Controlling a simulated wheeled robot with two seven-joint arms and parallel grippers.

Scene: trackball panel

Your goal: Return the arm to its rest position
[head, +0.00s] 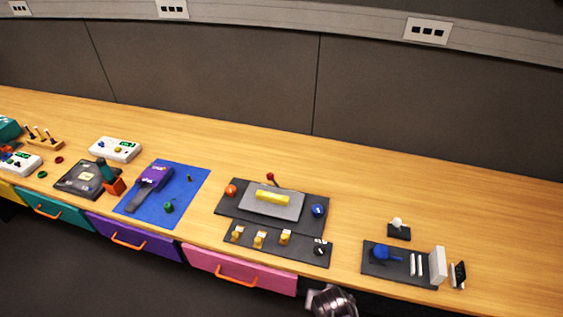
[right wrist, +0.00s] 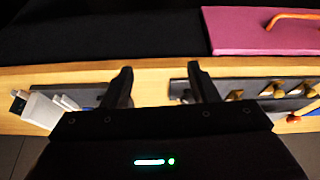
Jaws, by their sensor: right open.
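My right gripper (right wrist: 162,84) is open in the right wrist view, with its two dark fingers well apart and nothing between them. Behind the fingers are the wooden counter edge and the gap between two dark panels. In the head view only a rounded metal part of my arm shows at the bottom edge. The trackball panel (head: 226,207) is dark, with an orange ball (head: 231,189) at left, a blue ball (head: 318,210) at right and a yellow bar on a grey plate. My left gripper is in neither view.
A dark panel (head: 290,251) with several yellow-topped switches lies in front. At right is a panel with a blue handle (head: 386,253) and white upright pieces (head: 437,264). A blue mat (head: 190,188) lies left. A pink drawer (head: 225,263) is below. The counter's back strip is clear.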

